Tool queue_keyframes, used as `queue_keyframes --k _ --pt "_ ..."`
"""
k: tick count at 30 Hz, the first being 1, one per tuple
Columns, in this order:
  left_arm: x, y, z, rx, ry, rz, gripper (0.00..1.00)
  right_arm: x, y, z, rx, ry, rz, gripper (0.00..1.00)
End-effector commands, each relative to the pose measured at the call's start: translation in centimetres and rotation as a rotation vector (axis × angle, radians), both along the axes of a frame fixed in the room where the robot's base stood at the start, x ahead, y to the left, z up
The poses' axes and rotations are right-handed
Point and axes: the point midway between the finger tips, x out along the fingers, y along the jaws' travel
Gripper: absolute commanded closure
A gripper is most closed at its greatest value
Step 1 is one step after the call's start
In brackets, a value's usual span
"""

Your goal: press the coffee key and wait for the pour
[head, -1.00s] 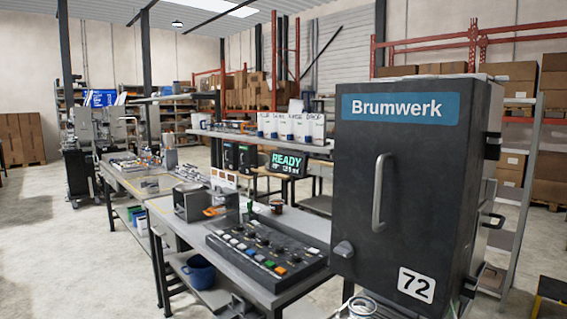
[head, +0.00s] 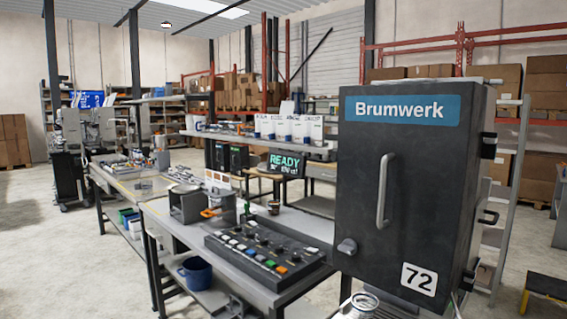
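A dark cabinet (head: 405,225) marked "Brumwerk" and "72" stands at the right of the head view, with a vertical handle and a small knob on its shut door. A black panel (head: 262,253) with rows of coloured keys and dark knobs lies on the bench left of it. The key labels are too small to read, so I cannot tell which is the coffee key. A display (head: 286,164) behind the panel reads "READY" in green. No pour shows. Neither of my grippers is in view.
The grey bench (head: 155,215) runs back to the left. A grey device (head: 188,204) and a small brown cup (head: 274,207) stand behind the panel. A blue pot (head: 195,272) sits on the lower shelf. The floor at left is clear.

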Motion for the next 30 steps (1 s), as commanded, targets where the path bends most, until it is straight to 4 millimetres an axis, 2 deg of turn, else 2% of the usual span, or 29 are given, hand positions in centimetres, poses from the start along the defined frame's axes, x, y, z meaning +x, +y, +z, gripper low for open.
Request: queue_keyframes --k 1,8,9,10,30 --pt "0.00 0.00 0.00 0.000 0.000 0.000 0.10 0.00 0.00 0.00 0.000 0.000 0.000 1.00" --pt "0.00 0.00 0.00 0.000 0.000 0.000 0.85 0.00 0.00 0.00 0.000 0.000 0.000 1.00" --pt "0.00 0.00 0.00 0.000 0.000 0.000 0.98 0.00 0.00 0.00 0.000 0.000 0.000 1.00" --pt "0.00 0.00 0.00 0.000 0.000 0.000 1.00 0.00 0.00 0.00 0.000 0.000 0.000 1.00" --pt "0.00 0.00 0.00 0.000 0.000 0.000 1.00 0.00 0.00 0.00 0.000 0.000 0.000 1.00"
